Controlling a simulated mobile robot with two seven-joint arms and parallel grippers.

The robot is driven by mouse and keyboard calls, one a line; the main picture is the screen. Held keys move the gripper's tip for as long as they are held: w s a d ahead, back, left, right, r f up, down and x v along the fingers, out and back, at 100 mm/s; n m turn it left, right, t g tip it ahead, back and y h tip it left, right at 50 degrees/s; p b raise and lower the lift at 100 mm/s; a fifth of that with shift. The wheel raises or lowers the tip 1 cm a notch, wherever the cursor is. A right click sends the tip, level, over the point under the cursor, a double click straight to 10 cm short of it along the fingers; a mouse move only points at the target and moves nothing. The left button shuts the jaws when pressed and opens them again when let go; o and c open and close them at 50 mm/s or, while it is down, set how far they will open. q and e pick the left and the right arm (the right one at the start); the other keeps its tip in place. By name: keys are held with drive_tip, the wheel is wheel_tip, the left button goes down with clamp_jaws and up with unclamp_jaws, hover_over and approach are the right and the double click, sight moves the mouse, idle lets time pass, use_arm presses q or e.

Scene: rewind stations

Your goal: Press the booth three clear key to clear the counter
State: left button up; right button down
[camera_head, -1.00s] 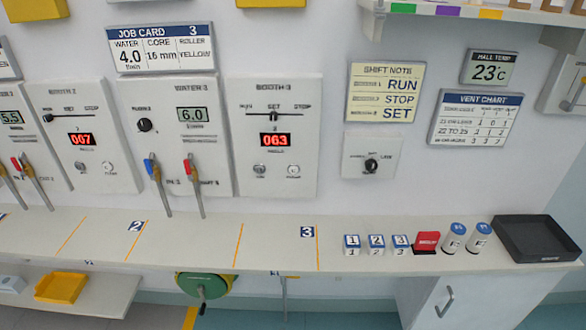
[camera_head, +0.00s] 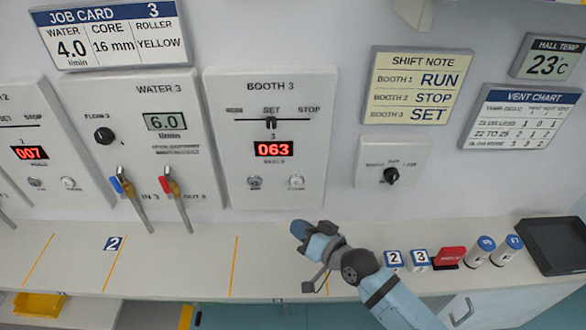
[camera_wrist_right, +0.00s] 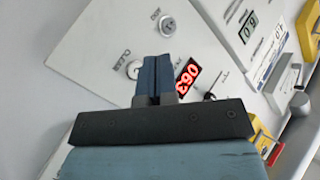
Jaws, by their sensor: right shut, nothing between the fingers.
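The booth three panel (camera_head: 230,190) is a white board on the wall with a red display (camera_head: 274,148) reading 063. Its round clear key (camera_head: 296,182) is at the lower right, with a second round key (camera_head: 254,182) to its left. My right gripper (camera_head: 300,229) is shut and empty, below the clear key and in front of the panel. In the right wrist view the shut fingers (camera_wrist_right: 153,76) partly overlap the clear key (camera_wrist_right: 134,69) in the picture; I cannot tell whether they touch it. My left gripper is not in view.
A slider (camera_head: 271,123) sits above the display near SET. Left of the panel are the water panel (camera_head: 150,90) and two levers, blue (camera_head: 122,187) and red (camera_head: 171,188). Numbered blocks, a red block (camera_head: 449,257), two cylinders and a black tray (camera_head: 553,245) stand on the shelf.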

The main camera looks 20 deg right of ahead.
sight(297, 182)
drive_tip(key=shift+w+r, duration=0.3)
drive_tip(key=shift+r, duration=0.05)
drive_tip(key=shift+s, duration=0.1)
drive_tip(key=w+d+b, duration=0.2)
drive_tip(key=w+b, duration=0.1)
drive_tip(key=w, duration=0.5)
drive_tip(key=shift+w+d, duration=0.2)
drive_tip(key=shift+w, duration=0.05)
idle(0.6)
idle(0.7)
